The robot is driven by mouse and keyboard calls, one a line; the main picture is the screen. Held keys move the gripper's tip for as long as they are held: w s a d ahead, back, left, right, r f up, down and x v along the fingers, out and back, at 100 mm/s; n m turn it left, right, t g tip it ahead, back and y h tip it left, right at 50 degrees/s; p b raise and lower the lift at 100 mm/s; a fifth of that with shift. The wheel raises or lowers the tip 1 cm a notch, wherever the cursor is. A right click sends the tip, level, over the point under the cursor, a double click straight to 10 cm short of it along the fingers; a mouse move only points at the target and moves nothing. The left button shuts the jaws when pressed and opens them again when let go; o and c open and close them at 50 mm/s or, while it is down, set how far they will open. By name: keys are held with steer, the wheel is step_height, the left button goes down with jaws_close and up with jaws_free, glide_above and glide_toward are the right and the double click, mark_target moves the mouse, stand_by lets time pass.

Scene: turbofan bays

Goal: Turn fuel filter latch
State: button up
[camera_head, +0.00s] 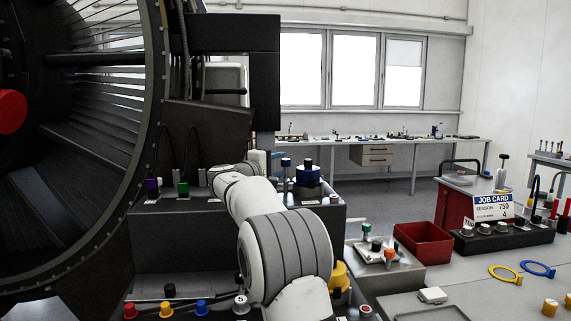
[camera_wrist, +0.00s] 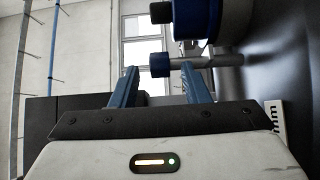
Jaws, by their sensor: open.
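A blue filter-like canister (camera_head: 308,174) stands on the dark bench beside the engine.
The engine (camera_head: 150,140) fills the left side. Purple (camera_head: 152,186) and green (camera_head: 183,188) fittings stand on the same bench. A red bin (camera_head: 423,244), a job card (camera_head: 492,207) and blue and yellow rings (camera_head: 537,269) are at the right.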

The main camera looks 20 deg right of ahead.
mark_target(283, 164)
steer(key=shift+p+x, duration=0.3)
steer(key=shift+x, duration=1.6)
steer(key=c, duration=0.9)
steer(key=shift+a, duration=0.15)
jaws_close()
steer(key=shift+f, duration=0.1)
